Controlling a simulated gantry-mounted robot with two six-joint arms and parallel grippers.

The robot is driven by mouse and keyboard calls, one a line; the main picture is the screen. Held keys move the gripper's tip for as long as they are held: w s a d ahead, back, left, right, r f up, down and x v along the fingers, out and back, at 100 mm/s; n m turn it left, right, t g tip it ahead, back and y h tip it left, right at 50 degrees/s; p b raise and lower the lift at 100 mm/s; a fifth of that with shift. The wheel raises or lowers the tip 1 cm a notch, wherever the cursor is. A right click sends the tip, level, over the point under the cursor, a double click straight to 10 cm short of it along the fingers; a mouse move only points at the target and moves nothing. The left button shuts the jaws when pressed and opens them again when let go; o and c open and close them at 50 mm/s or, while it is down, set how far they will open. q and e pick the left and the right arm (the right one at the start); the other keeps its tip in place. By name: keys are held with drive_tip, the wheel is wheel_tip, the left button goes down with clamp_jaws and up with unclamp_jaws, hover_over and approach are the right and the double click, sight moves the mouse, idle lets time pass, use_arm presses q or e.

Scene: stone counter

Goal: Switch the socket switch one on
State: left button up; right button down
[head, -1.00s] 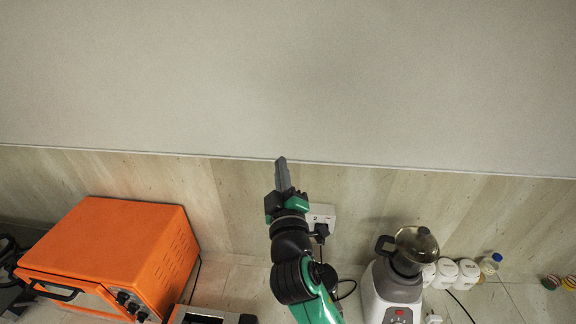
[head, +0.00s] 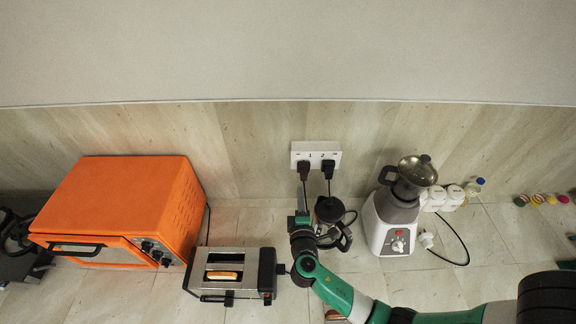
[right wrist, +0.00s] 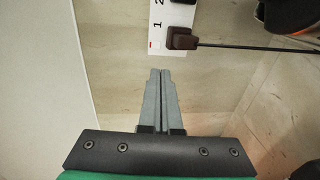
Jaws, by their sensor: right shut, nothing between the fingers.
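The white socket (head: 315,151) is on the wall, labelled 1 and 2, with a black plug (head: 304,168) under the 1 and another (head: 328,166) under the 2. In the right wrist view the socket (right wrist: 163,14) is partly cut off at the top. A small red mark (right wrist: 151,44) shows by the 1, beside a black plug (right wrist: 180,39). My right gripper (head: 301,203) is below the socket in the head view, apart from it. In the right wrist view its fingers (right wrist: 160,72) are shut and empty, pointing toward the socket. My left gripper is not in view.
A toaster (head: 230,272) with bread and an orange oven (head: 125,200) stand left of my right arm. A black kettle (head: 329,213) is close beside my gripper. A blender (head: 392,226) stands to the right. The wall around the socket is clear.

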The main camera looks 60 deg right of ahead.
drive_tip(key=shift+d, duration=0.1)
drive_tip(key=b, duration=0.8)
approach(298, 159)
drive_tip(key=x, duration=0.7)
drive_tip(key=shift+r, duration=0.1)
